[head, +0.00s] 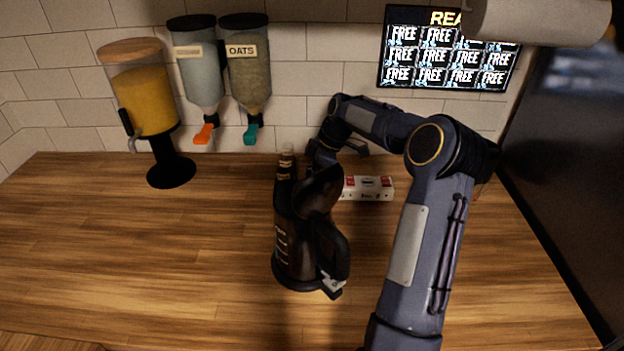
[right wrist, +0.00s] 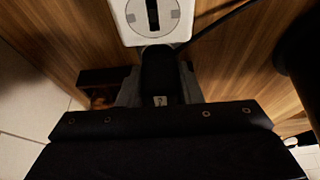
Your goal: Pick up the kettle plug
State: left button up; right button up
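The black kettle (head: 292,240) stands upright on the wooden counter in the head view, its handle toward the lower right. My right arm reaches over behind it, and the kettle partly hides my right gripper in that view. In the right wrist view, my right gripper (right wrist: 160,85) has its grey fingers on either side of a black block (right wrist: 160,72), which looks like the kettle plug. The block lies against or just in front of a white socket face (right wrist: 131,12). I cannot tell whether the fingers press on it. My left gripper is not in view.
A white power strip (head: 367,188) with red switches lies right of the kettle. A dark cable (right wrist: 225,18) runs beside the socket. A juice dispenser (head: 148,100) and two cereal dispensers (head: 200,75) are at the back left. The left counter is clear.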

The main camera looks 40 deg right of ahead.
jog(key=c, duration=0.4)
jog(key=shift+r, duration=0.5)
notch_tip(320, 180, up, 2)
jog(key=shift+r+b, duration=0.25)
jog(key=shift+b, duration=0.15)
jog(key=s+a+r+b, duration=0.1)
jog(key=s+r, duration=0.2)
jog(key=s, duration=0.1)
jog(key=s+a+r+b, duration=0.1)
jog(key=s+a+r, duration=0.1)
jog(key=s+r, duration=0.1)
jog(key=s+a+r+b, duration=0.1)
jog(key=s+a+r, duration=0.1)
jog(key=s, duration=0.4)
jog(key=shift+r, duration=0.75)
